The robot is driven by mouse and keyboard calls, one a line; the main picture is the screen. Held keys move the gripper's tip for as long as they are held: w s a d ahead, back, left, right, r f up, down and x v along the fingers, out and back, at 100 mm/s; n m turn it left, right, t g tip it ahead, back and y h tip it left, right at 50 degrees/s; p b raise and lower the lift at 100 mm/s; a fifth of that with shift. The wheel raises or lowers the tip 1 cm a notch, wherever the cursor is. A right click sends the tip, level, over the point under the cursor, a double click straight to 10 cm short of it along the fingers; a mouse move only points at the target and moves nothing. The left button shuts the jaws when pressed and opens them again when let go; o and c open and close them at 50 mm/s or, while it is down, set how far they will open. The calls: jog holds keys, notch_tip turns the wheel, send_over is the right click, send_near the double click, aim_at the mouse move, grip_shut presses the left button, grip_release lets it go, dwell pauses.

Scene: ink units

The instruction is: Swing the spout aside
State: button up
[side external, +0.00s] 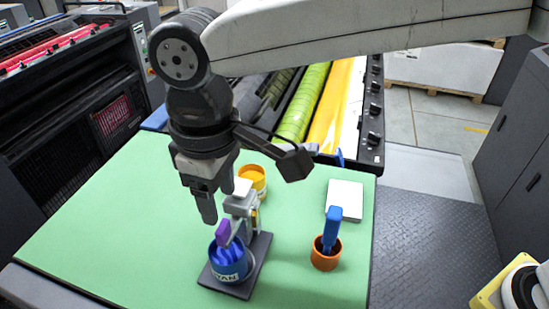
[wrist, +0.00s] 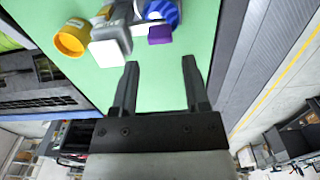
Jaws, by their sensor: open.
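A small purple part (side external: 223,231), which looks like the spout, sits over the blue cup (side external: 230,270) at the front of a grey metal stand (side external: 243,205) with a white block (side external: 242,187) on top. The stand and cup rest on a dark base plate (side external: 255,262). My gripper (side external: 208,214) is to the left of the stand, pointing down, open and empty. In the wrist view, my gripper's fingers (wrist: 160,63) are apart, with the purple part (wrist: 160,34) just beyond the tips and the white block (wrist: 110,53) to the left. The cup's inside is partly hidden.
A yellow-orange cup (side external: 252,178) stands behind the stand. An orange-brown cup (side external: 326,260) holding a blue-handled tool (side external: 332,226) stands to the right, near a white pad (side external: 345,197). The green table top (side external: 120,230) is clear on the left.

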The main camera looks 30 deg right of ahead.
aim_at(225, 226)
jog(key=shift+f, duration=3.45)
grip_shut()
